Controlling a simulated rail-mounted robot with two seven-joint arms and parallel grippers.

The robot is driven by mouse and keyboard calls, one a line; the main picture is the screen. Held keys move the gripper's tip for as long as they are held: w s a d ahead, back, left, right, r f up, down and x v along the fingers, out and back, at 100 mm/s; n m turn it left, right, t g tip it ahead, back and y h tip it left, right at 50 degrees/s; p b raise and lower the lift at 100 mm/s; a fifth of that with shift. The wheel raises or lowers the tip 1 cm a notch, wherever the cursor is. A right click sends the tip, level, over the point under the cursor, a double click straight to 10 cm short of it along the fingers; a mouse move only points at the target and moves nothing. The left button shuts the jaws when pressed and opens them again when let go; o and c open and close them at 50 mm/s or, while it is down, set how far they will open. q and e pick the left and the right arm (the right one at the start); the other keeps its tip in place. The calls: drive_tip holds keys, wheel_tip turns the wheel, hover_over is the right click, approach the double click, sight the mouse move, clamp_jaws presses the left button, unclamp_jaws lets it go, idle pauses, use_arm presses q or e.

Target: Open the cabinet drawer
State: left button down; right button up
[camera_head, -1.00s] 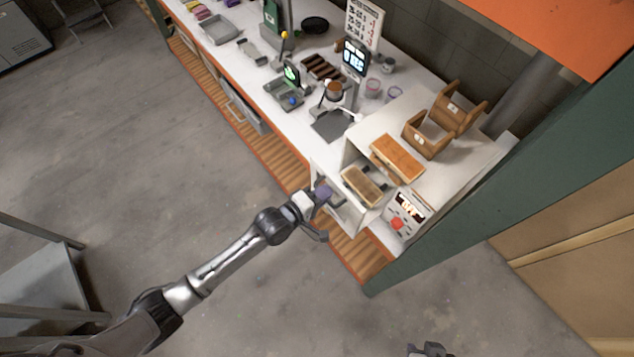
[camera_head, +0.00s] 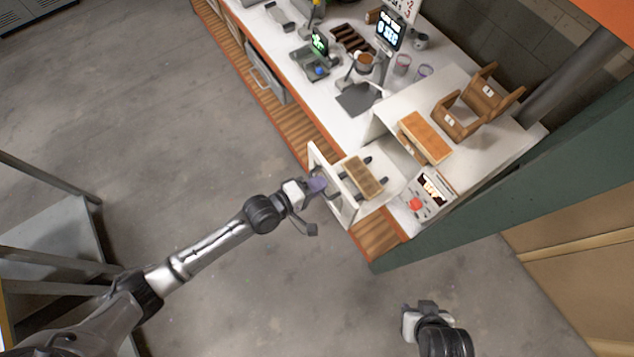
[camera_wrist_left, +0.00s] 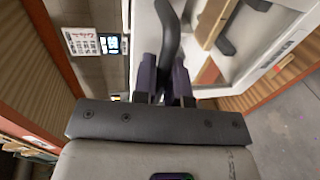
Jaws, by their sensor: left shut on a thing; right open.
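The white cabinet drawer (camera_head: 347,206) stands well out from the front of the white cabinet (camera_head: 460,82). Inside it lie a wooden block-like item (camera_head: 362,177) and dark pieces. My left gripper (camera_head: 317,186) is at the outer side of the drawer front. In the left wrist view, its purple fingers (camera_wrist_left: 166,78) are shut on the dark curved drawer handle (camera_wrist_left: 169,38). My right gripper (camera_head: 410,309) is open and empty over the floor at the bottom, away from the cabinet.
An orange-brown block (camera_head: 426,137) and wooden holders (camera_head: 465,112) sit on the cabinet top. A panel with a red button (camera_head: 416,204) is right of the drawer. Bench tools stand further back. A grey step frame (camera_head: 50,235) is at left; the floor before the drawer is clear.

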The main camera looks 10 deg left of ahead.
use_arm(q)
drive_tip(key=c, duration=1.2)
unclamp_jaws()
drive_tip(key=b+v, duration=0.2)
drive_tip(key=v, duration=1.1)
drive_tip(key=shift+s+a, duration=0.25)
drive_tip(key=shift+a, duration=0.05)
drive_tip(key=shift+r, duration=0.1)
